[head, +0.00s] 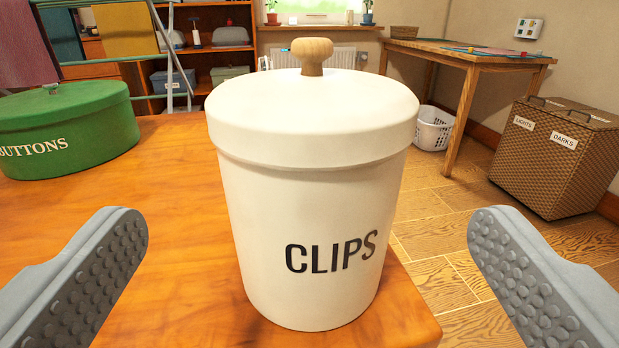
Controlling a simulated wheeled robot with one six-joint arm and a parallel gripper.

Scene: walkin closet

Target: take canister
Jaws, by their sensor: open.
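A white canister (312,205) marked CLIPS stands upright on a wooden table, close to its right edge. It has a white lid (312,105) with a round wooden knob (312,55). My gripper (308,255) is open, with one grey studded finger to the left of the canister and one to the right. There is a gap on both sides, and neither finger touches the canister.
A green BUTTONS tin (65,128) sits on the wooden table (165,215) at the left. The table's edge is just right of the canister. Beyond are a desk (460,52), a white basket (433,128) and a wicker hamper (560,155).

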